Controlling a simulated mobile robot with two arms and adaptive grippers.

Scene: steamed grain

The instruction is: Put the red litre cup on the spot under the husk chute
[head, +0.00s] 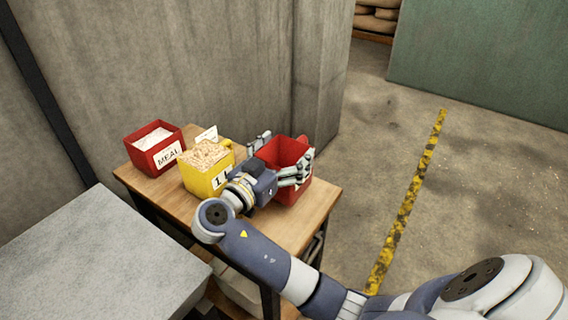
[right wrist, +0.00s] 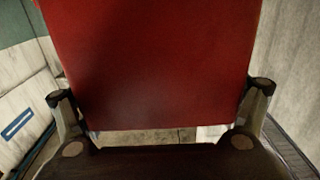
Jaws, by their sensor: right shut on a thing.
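A red open-topped cup (head: 296,150) is at the right end of the wooden table. My right gripper (head: 285,153) is shut on it, with one finger on each side. In the right wrist view the red cup (right wrist: 155,60) fills the middle between the two fingers. I cannot tell whether its base touches the table. A yellow cup marked 1 (head: 221,180), full of pale grain, stands just left of it. My left gripper is not in view. I cannot make out a husk chute or a spot under it.
The wooden table (head: 290,232) also holds a red box labelled MEAL (head: 165,155), with white contents, at its left end. A small white card (head: 207,134) stands behind the yellow cup. A grey wall is behind; a grey slab (head: 90,250) is front left. Open floor lies right.

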